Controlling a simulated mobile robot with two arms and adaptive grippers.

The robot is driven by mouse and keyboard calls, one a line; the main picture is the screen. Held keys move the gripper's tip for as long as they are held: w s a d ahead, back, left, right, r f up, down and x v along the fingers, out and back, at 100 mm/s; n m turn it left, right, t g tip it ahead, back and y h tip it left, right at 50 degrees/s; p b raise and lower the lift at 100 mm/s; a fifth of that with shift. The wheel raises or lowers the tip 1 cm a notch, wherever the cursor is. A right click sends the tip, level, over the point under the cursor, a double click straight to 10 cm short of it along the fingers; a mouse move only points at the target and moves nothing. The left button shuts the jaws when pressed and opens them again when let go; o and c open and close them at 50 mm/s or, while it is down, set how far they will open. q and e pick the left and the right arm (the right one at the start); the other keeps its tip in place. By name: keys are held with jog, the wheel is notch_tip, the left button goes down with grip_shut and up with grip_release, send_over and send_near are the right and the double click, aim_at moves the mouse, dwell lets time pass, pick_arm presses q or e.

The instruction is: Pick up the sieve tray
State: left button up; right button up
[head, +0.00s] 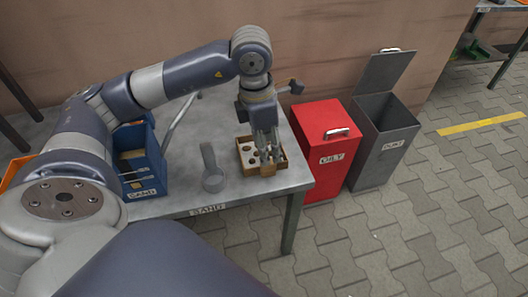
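The sieve tray (243,157), a small shallow wooden box with several dark round spots or lumps inside, sits on the grey table near its right end. My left gripper (267,156) points down over the tray's right and front part, with its fingertips at or just above the front wall. The fingers hide part of the tray. I cannot tell whether they touch it or how far apart they are. My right gripper is not in view.
A blue SAND bin (145,180) is further left. A closed red OILY bin (328,150) and an open grey bin (382,150) stand right of the table.

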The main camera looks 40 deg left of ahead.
pick_arm(q)
jog(key=f, duration=0.5)
jog(key=f+b, duration=0.1)
jog(key=f, duration=0.1)
jog(key=shift+w+f, duration=0.3)
jog(key=shift+f, duration=0.05)
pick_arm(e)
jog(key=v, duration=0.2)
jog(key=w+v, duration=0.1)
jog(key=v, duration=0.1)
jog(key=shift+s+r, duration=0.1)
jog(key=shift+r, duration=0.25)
pick_arm(q)
jog(key=shift+c, duration=0.6)
grip_shut()
